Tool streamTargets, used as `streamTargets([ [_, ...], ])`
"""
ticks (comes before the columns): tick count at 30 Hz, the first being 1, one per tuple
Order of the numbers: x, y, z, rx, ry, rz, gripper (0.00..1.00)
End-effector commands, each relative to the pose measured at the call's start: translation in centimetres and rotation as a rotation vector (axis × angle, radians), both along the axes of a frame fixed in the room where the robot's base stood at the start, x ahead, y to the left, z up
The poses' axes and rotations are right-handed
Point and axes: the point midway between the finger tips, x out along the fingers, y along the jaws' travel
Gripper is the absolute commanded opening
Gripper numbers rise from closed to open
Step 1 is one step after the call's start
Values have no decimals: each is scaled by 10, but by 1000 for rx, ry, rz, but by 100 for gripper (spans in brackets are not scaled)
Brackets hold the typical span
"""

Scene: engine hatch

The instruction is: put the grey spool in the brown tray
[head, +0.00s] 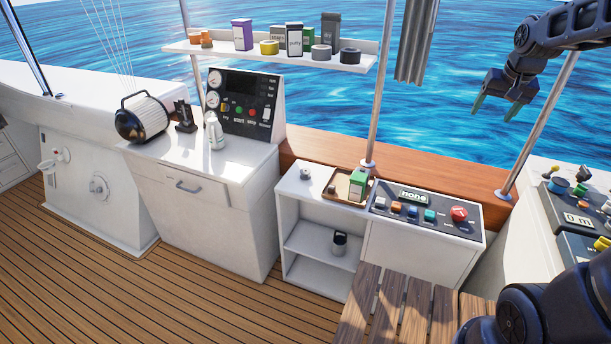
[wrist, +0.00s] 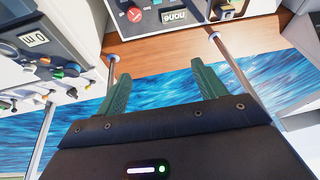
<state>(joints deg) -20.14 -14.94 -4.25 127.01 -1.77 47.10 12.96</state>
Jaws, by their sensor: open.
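A small light-grey spool-like thing (head: 306,173) stands on the white cabinet top, left of the brown tray. A grey roll (head: 321,52) also sits on the high shelf; I cannot tell for sure which of the two is the grey spool. The brown tray (head: 341,189) lies on the same cabinet top and holds a green box. My gripper (head: 495,109) is open and empty, high at the right over the water, apart from all of these. Its two green fingers are spread in the wrist view (wrist: 160,72), with nothing between them.
A button panel (head: 425,214) adjoins the tray on the right. Poles (head: 384,85) stand behind the cabinet. The shelf (head: 265,57) holds several boxes and rolls. A dark canister (head: 339,243) stands inside the cabinet. A slatted wooden surface (head: 400,308) lies in front.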

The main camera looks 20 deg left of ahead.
Motion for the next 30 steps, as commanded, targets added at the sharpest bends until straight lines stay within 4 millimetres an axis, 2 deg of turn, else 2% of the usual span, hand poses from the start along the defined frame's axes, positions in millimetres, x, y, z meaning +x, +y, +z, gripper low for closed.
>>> streamTargets([
  [1, 14, 15, -4, 0, 6, 10, 70],
  [6, 54, 62, -19, 2, 15, 27, 70],
  [11, 86, 111, -38, 1, 22, 44, 70],
  [15, 110, 159, -59, -4, 26, 60, 70],
  [21, 136, 231, -95, -14, 24, 85, 70],
  [30, 152, 343, -163, -32, 16, 129, 70],
])
